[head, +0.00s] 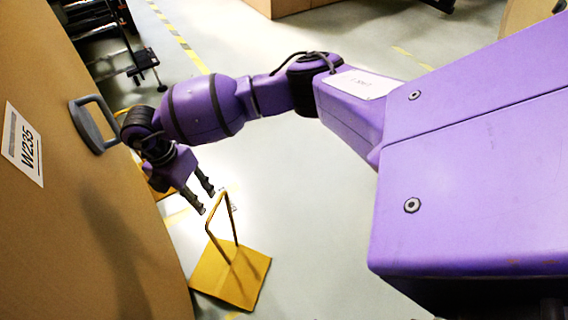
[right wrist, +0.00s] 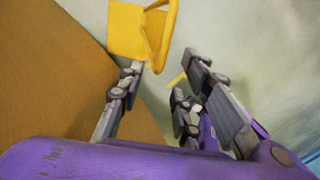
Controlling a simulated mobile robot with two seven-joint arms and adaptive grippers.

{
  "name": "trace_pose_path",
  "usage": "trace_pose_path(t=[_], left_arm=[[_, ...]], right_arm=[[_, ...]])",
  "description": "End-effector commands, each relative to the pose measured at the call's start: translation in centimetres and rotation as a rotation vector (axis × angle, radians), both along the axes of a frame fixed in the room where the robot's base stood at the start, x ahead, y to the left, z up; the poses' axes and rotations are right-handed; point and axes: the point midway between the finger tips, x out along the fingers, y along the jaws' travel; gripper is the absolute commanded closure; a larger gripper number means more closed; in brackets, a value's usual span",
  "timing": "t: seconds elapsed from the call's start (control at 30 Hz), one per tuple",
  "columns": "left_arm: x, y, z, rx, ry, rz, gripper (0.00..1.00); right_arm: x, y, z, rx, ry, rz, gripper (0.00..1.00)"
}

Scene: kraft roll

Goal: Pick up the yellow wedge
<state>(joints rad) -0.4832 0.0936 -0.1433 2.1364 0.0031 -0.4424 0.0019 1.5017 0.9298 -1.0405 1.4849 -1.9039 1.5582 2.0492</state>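The yellow wedge (head: 229,277) stands on the floor beside the big brown roll. It has a flat yellow base with an upright looped handle. My right gripper (head: 205,202) is above it and slightly left of the top of its handle, with fingers apart and nothing between them. In the right wrist view the wedge (right wrist: 126,31) shows at the top, beyond the tips of my open right gripper (right wrist: 164,62). The handle appears apart from the fingers. My left gripper is not in view.
The brown roll (head: 75,230), with a label W235 (head: 22,146) and a grey handle (head: 84,127), fills the left side close to my right arm. More yellow shows partly hidden behind my right gripper. The grey floor (head: 310,230) right of the wedge is clear.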

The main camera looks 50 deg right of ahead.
Motion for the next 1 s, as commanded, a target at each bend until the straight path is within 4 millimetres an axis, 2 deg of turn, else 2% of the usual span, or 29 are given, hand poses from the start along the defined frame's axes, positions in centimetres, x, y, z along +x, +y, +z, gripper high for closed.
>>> trace_pose_path(t=[0.1, 0.27, 0.53, 0.8, 1.0], left_arm=[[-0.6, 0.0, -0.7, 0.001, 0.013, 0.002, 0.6], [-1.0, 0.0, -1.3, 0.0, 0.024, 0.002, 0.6], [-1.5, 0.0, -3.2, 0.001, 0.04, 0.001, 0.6], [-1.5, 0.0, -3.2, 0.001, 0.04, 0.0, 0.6], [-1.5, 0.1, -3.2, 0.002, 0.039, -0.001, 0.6]], right_arm=[[-0.3, 0.0, -1.5, 0.001, 0.001, 0.001, 0.68], [-0.8, 0.0, -2.9, 0.002, 0.003, 0.003, 0.68], [-2.0, -0.1, -6.8, 0.003, 0.008, 0.002, 0.68], [-2.0, -0.1, -7.1, 0.005, 0.003, 0.002, 0.68], [-2.0, -0.1, -7.0, 0.005, 0.002, 0.003, 0.93]])
